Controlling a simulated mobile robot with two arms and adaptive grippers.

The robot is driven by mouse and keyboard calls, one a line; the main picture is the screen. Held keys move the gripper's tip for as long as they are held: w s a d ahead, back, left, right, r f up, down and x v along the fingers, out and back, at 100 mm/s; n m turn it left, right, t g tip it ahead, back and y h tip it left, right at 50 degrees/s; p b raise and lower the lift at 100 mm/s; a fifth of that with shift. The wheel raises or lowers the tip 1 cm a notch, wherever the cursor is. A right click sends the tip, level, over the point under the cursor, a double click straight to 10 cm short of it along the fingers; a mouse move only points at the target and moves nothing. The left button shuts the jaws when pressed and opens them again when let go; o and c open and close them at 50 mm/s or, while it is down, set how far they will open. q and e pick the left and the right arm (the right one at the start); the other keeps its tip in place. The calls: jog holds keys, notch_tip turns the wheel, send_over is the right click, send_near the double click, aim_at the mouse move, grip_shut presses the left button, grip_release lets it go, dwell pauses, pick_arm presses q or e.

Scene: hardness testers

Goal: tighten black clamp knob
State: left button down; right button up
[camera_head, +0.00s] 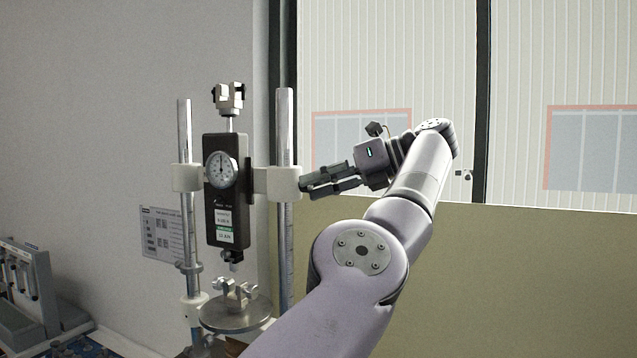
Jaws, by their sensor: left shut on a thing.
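The tester is a black force gauge (226,205) with a round dial (221,169), held upright between two steel posts. A white clamp block (283,184) sits around the right post (285,130). My left gripper (306,186) reaches in from the right, its fingers pointing left at the right side of this block. It is shut on the black clamp knob there. The knob itself is mostly hidden by the dark fingers and cannot be made out clearly. My right gripper is not in view.
A second white clamp block (187,178) is on the left post. A round metal plate (236,315) with a small fixture stands below the gauge. A label sheet (161,233) is on the wall behind. A grey rack (30,290) stands at lower left. A yellowish panel (530,280) fills the right.

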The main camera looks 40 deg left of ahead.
pick_arm(q)
jog(key=shift+f, duration=0.2)
dwell(0.3)
jog(key=c, duration=1.7)
grip_release()
jog(key=o, duration=0.4)
jog(key=shift+r, duration=0.1)
